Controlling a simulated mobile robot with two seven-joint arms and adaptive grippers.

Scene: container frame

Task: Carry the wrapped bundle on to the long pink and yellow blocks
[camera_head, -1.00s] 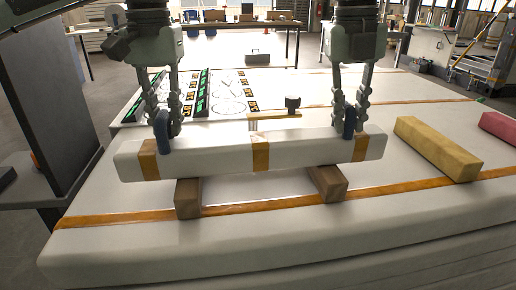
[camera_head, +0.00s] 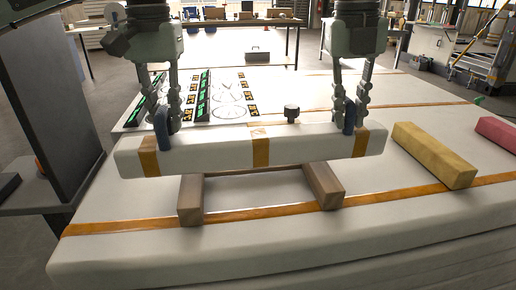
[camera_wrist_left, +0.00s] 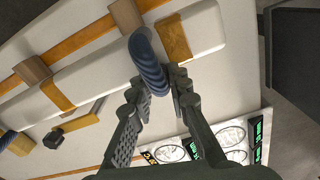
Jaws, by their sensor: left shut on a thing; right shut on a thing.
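The wrapped bundle (camera_head: 222,152) is a long white bar with orange bands and a blue loop near each end. It hangs level above two brown blocks (camera_head: 190,205) (camera_head: 325,187). My left gripper (camera_head: 168,122) is shut on its left blue loop; the left wrist view shows the fingers (camera_wrist_left: 158,88) closed around that loop (camera_wrist_left: 147,62). My right gripper (camera_head: 350,115) is shut on the right loop. The long yellow block (camera_head: 435,155) lies right of the bundle, and the long pink block (camera_head: 497,131) lies beyond it at the right edge, partly cut off.
The blocks lie on a broad white wrapped slab (camera_head: 260,245) with orange straps. Behind the bundle are a black knob (camera_head: 291,112) and a panel with circles and green displays (camera_head: 205,97). A dark upright panel (camera_head: 50,90) stands left. The slab between bundle and yellow block is clear.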

